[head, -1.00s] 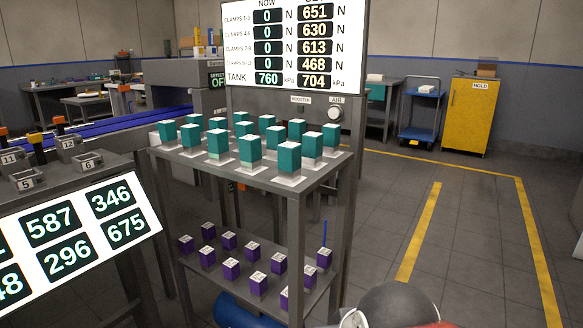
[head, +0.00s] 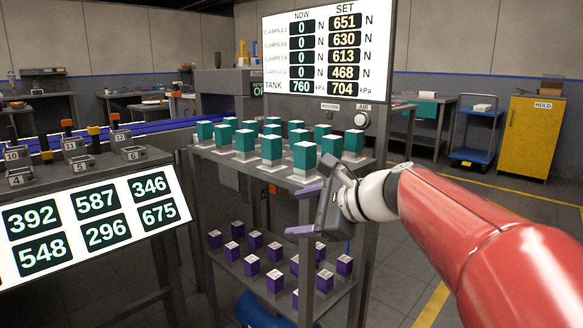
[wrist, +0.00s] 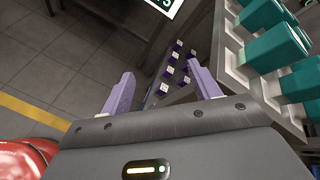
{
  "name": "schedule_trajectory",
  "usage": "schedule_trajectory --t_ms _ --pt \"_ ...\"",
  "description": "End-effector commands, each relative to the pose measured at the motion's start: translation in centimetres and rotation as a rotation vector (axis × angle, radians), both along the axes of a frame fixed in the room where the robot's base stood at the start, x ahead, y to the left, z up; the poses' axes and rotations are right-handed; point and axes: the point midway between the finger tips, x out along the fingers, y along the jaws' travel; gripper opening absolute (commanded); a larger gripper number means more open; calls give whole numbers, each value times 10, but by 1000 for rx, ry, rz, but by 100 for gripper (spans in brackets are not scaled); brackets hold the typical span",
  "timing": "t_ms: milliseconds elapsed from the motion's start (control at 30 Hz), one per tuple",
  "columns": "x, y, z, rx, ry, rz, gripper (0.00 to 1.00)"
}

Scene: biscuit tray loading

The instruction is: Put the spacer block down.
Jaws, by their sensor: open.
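My gripper (head: 298,211) is in front of the right end of a two-level rack (head: 316,178), beside its upper shelf edge. Its two purple fingers are spread wide with nothing between them; they also show apart in the wrist view (wrist: 162,78). Teal blocks on pale bases, such as the near one (head: 304,156), stand in rows on the upper shelf. Small purple blocks with white labelled tops, such as one near the front (head: 275,281), stand on the lower shelf. I cannot tell which block is the spacer block. None is in my gripper.
A slanted number panel (head: 90,222) and labelled bins (head: 84,164) stand at left. A lit force display (head: 327,52) rises behind the rack. A blue cart (head: 474,156) and yellow cabinet (head: 534,138) are at back right. Floor right of the rack is open.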

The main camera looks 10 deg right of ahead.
Motion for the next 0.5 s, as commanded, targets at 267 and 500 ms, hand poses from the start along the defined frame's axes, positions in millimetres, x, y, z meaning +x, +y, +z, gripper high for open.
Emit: schedule_trajectory --t_ms 267,500 --pt "94 -63 59 693 99 -238 62" --pt "115 -73 74 836 116 -260 62"
